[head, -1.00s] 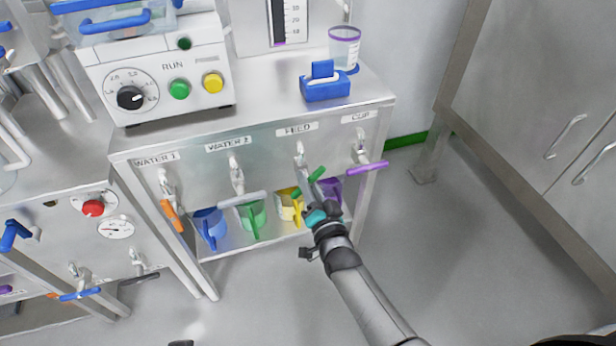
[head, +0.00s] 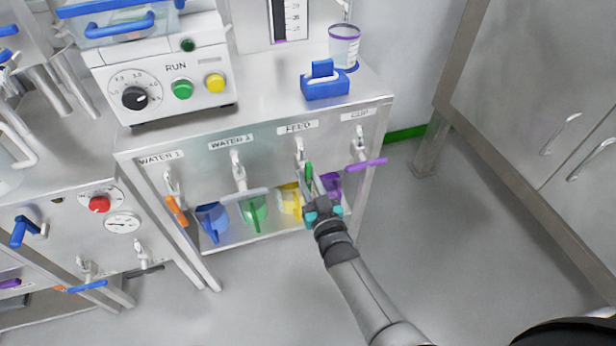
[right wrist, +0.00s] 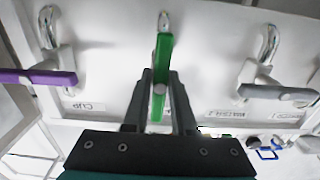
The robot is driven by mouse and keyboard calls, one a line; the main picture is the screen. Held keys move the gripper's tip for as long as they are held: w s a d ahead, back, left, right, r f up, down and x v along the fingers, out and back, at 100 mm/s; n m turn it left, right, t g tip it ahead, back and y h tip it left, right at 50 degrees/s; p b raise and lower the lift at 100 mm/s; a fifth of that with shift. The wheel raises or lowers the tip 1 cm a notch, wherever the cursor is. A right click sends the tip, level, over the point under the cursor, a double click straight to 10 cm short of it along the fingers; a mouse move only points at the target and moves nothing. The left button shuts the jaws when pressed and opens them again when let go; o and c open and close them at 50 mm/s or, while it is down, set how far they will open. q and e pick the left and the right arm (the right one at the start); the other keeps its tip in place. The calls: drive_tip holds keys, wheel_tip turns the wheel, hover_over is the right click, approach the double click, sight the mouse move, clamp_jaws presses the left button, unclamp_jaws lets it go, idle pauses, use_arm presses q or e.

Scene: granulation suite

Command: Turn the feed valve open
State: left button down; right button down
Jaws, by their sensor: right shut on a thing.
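The feed valve (head: 300,150) is a metal tap under the FEED label on the steel front panel. Its green handle (head: 309,174) points roughly downward, in line with the tap, in the head view. My right gripper (head: 315,186) is shut on this handle from below. In the right wrist view, the green handle (right wrist: 163,50) stands upright in the picture between the two fingers of my right gripper (right wrist: 160,85). The handle's lower part is partly hidden by the gripper in the head view. My left gripper is not in view.
A purple-handled cup valve (head: 367,164) is close on the right, and a grey-handled water valve (head: 243,195) on the left. Blue, green, yellow and purple vessels (head: 211,222) stand beneath. Open floor (head: 440,240) lies to the right.

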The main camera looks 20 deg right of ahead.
idle(0.3)
drive_tip(key=c, duration=0.7)
unclamp_jaws()
drive_tip(key=shift+s, duration=0.1)
